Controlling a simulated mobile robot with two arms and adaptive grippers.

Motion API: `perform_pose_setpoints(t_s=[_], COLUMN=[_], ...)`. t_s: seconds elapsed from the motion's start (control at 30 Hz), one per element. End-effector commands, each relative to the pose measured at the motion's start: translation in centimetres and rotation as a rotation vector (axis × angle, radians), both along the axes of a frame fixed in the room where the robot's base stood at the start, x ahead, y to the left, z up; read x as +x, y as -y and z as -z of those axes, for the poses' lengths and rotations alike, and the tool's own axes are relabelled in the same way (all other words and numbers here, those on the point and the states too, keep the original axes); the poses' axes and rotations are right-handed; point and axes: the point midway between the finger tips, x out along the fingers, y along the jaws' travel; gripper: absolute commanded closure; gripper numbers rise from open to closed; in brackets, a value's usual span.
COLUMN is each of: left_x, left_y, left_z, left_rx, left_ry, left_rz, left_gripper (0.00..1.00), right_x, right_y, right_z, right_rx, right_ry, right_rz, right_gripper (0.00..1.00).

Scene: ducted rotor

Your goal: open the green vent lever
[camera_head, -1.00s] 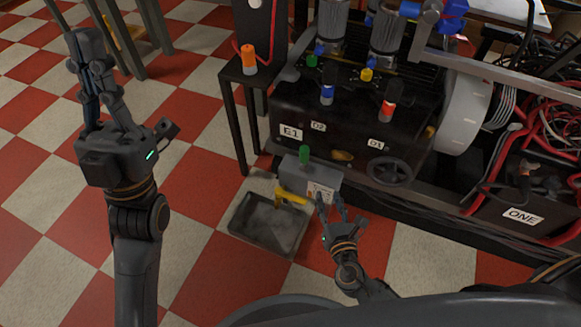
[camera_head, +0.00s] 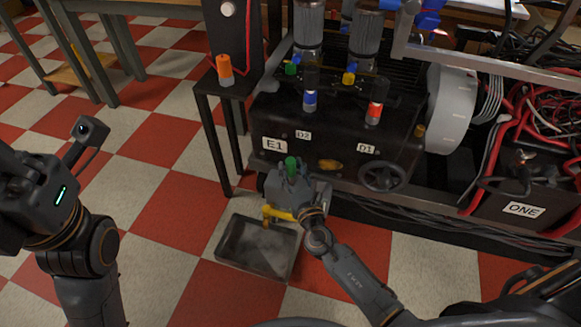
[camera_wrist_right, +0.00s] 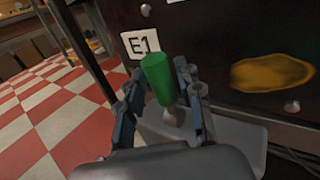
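The green vent lever (camera_head: 291,168) stands upright on a grey box low at the front of the dark machine, below the E1 label. In the right wrist view the green handle (camera_wrist_right: 158,80) rises between the fingers of my right gripper (camera_wrist_right: 160,98). The fingers stand on both sides of it, with a gap visible on each side. In the head view my right gripper (camera_head: 290,182) covers most of the grey box. My left gripper is mostly cut off at the left edge of the head view; its fingertips are out of frame.
A yellow lever (camera_head: 277,213) sticks out over a dark drip tray (camera_head: 229,246) on the checkered floor. A black handwheel (camera_head: 384,176) is to the right. A small black stand (camera_head: 206,88) carries an orange-topped item (camera_head: 225,69). Open floor lies to the left.

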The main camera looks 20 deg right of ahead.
Motion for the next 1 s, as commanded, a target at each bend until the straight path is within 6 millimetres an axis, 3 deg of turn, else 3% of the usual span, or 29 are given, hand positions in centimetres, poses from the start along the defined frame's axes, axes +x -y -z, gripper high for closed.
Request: perform_pose_setpoints(t_s=[0.13, 0.47, 0.67, 1.0], left_x=[-0.1, -0.1, -0.2, -0.2], left_y=[0.0, 0.1, 0.1, 0.0], left_z=[-0.1, -0.3, -0.3, 0.0], left_rx=[0.001, 0.002, 0.002, 0.002], left_ry=[0.009, 0.012, 0.015, 0.014], left_rz=[0.0, 0.0, 0.0, -0.001], left_gripper=[1.0, 1.0, 1.0, 1.0], right_x=[1.4, 1.7, 1.7, 1.7], right_y=[0.0, 0.0, 0.0, 0.0], right_z=[0.1, 0.0, 0.0, 0.2], right_rx=[0.001, 0.001, 0.001, -0.003], right_ry=[0.0, -0.001, -0.001, 0.005], right_rz=[0.001, 0.0, 0.0, 0.0], right_gripper=[0.65, 0.65, 1.0, 1.0])
